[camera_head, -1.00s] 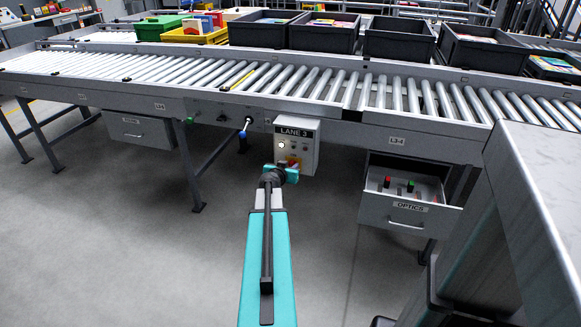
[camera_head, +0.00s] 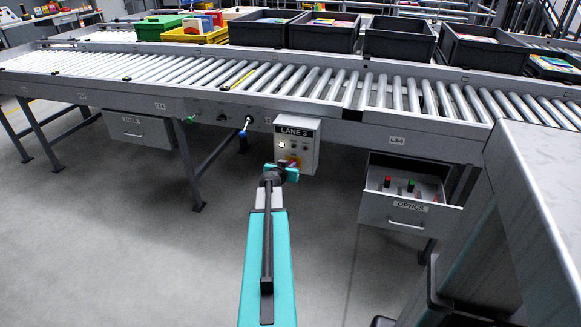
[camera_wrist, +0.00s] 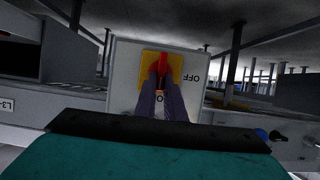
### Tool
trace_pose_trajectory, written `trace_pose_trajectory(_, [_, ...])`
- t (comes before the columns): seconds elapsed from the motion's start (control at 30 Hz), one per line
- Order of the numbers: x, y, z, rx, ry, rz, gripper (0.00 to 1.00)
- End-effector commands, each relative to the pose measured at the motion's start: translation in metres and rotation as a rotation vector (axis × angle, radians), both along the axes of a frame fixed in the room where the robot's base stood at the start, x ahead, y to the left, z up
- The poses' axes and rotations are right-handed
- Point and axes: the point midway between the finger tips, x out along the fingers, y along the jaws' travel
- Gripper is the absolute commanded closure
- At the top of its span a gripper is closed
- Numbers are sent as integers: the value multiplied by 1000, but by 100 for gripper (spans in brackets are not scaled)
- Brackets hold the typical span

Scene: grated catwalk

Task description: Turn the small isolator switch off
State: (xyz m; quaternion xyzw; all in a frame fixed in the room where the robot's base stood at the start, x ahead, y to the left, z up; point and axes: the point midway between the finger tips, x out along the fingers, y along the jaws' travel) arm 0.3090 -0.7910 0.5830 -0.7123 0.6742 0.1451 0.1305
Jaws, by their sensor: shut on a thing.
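The isolator switch has a red handle (camera_wrist: 163,62) on a yellow plate (camera_wrist: 177,68), on the front of a grey box (camera_head: 305,150) labelled LANE 3. The plate also shows low on the box in the head view (camera_head: 294,161). My gripper (camera_wrist: 162,88) is at the switch, its two dark fingers closed on the red handle. The wrist view is turned over, so the OFF lettering beside the plate reads upside down. More lettering is partly hidden between the fingers. In the head view my wrist hides part of the switch.
The box hangs under the edge of a roller conveyor (camera_head: 390,95). An open drawer (camera_head: 408,214) labelled OPTICS juts out to the right. A blue-tipped lever (camera_head: 243,138) sticks out to the left. Crates stand on the conveyor's far side. The floor below is clear.

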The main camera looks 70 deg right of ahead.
Motion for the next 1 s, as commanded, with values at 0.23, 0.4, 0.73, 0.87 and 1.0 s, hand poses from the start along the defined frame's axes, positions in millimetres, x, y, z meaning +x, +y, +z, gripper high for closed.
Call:
trace_pose_trajectory(0.23, [2, 0, -3, -3, 53, 0, 100])
trace_pose_trajectory(0.4, [4, 0, -4, -8, 124, 1, 100])
trace_pose_trajectory(0.73, [8, 1, -7, -19, 326, 0, 100])
trace_pose_trajectory(0.87, [11, 1, -7, -25, 414, 1, 100])
trace_pose_trajectory(1.0, [12, 1, -9, -29, 513, 0, 100])
